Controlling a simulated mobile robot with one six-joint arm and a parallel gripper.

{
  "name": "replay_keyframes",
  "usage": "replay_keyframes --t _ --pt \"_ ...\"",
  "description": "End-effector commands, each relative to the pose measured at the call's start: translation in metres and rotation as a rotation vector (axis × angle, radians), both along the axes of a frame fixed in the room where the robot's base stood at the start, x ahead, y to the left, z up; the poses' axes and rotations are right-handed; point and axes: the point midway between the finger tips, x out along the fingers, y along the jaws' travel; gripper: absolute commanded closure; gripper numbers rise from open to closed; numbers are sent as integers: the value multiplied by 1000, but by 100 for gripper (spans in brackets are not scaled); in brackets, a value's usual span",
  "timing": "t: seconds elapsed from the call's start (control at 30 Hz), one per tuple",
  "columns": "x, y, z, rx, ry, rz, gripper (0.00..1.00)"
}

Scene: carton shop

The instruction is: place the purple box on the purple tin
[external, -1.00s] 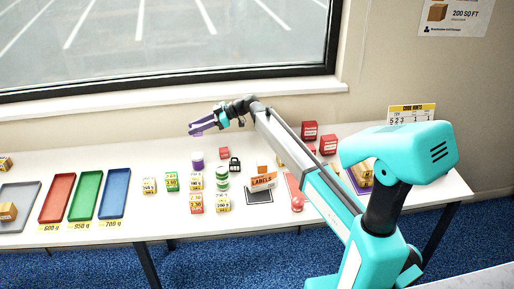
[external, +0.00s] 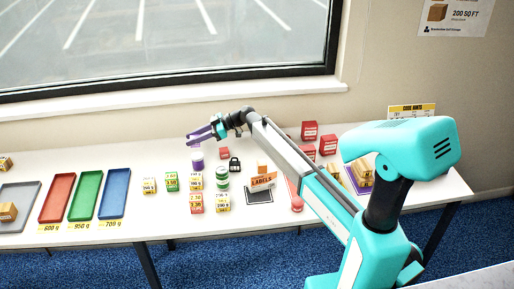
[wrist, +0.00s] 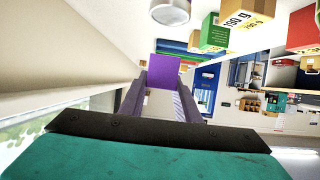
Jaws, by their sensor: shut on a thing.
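My gripper (external: 192,138) has purple fingers and is in the air above the table, close over the purple tin (external: 197,155). In the wrist view, my gripper (wrist: 164,85) is shut on the purple box (wrist: 165,70), held at the fingertips. In the external view the box cannot be told apart from the purple fingers. The purple tin stands upright at the back of a group of small goods. A round pale lid shows at the top of the wrist view; whose it is I cannot tell.
Red (external: 57,198), green (external: 85,198) and blue (external: 114,196) trays lie to the left. The window wall is behind the table.

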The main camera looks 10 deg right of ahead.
Motion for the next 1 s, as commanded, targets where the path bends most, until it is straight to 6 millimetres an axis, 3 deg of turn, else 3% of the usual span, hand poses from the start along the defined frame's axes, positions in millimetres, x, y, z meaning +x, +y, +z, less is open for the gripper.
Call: replay_keyframes --t 0.17,0.57,1.0 --pt "0 0 -13 1 0 -1 94" --pt "0 0 -16 1 0 -1 94" --pt "0 0 -51 1 0 0 94"
